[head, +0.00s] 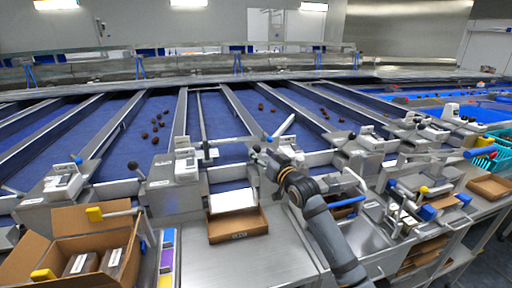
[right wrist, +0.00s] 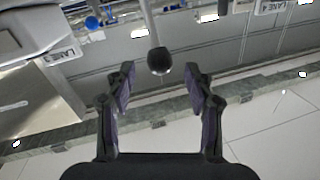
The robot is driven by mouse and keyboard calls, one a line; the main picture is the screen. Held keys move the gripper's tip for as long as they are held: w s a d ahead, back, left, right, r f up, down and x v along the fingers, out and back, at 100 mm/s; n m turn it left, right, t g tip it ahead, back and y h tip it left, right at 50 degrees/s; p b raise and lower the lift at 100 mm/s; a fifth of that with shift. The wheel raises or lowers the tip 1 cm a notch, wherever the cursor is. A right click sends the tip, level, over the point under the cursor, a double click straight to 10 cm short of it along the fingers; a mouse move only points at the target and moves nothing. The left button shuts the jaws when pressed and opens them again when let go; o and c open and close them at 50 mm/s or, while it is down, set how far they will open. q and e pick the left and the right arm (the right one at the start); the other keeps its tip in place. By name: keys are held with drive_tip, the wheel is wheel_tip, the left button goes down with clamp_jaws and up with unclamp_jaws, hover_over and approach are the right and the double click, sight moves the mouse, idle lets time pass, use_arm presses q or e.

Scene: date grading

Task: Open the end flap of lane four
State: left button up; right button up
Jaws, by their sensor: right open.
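My right gripper (head: 268,156) reaches in over the near ends of the blue lanes, right of centre in the head view. In the right wrist view my right gripper (right wrist: 160,88) is open and empty. A dark ball knob (right wrist: 159,62) on a grey rod shows just beyond its fingertips, between them in the picture; I see no finger touching it. A "LANE 3" label (right wrist: 62,54) is on a pale housing at upper left there, and a "LANE 4" label (right wrist: 272,6) is at the top right. The flap itself cannot be made out. My left gripper is not in view.
Dark dates (head: 160,125) lie scattered on the blue belts between metal dividers. White-topped units (head: 185,150) with levers stand at the lane ends. An open cardboard box (head: 85,218) stands at lower left, and a shallow brown tray (head: 240,236) is on the bench beside bare metal.

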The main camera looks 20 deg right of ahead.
sight(259, 151)
drive_tip(key=w, duration=0.4)
drive_tip(key=shift+w+a, duration=0.15)
drive_tip(key=shift+w, duration=0.3)
drive_tip(key=shift+c, duration=0.8)
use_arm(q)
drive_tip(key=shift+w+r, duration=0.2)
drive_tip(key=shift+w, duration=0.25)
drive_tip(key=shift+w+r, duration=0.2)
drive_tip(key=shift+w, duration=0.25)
use_arm(e)
drive_tip(key=shift+s, duration=0.1)
clamp_jaws()
